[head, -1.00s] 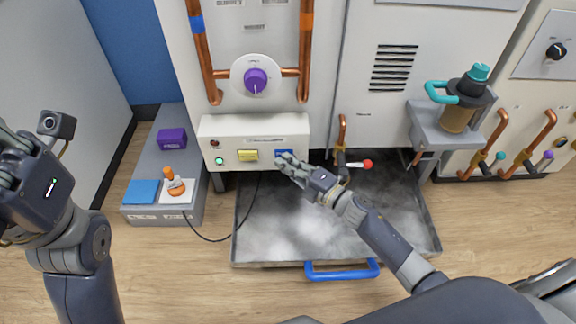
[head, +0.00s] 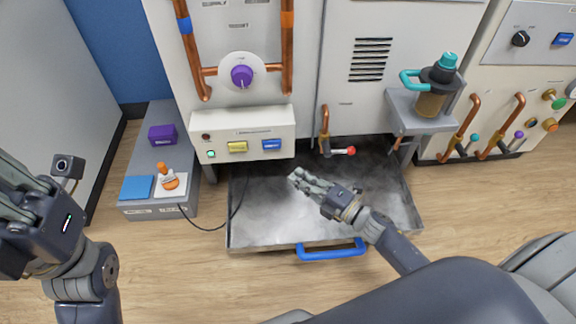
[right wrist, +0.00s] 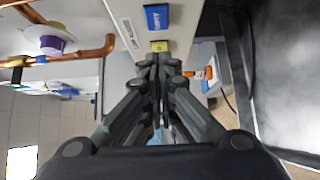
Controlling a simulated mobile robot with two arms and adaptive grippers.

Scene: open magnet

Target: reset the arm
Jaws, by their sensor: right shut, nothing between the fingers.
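My right gripper (head: 296,177) is shut and empty. In the head view it hangs over the grey metal tray, below and to the right of the control box (head: 220,148), with a visible gap to the box front. The box has a yellow button (head: 237,147) and a blue button (head: 271,145). In the right wrist view the closed fingers (right wrist: 160,62) line up with the yellow button (right wrist: 159,46), and the blue button (right wrist: 156,17) lies beyond. My left gripper (head: 22,195) is at the left edge of the head view, partly cut off; its opening is unclear.
The tray (head: 240,225) holds whitish vapour and has a blue handle (head: 332,252). A red-tipped valve lever (head: 342,151) stands behind the gripper. A grey bench (head: 150,125) with a purple box (head: 162,134) is at left. The wood floor in front is clear.

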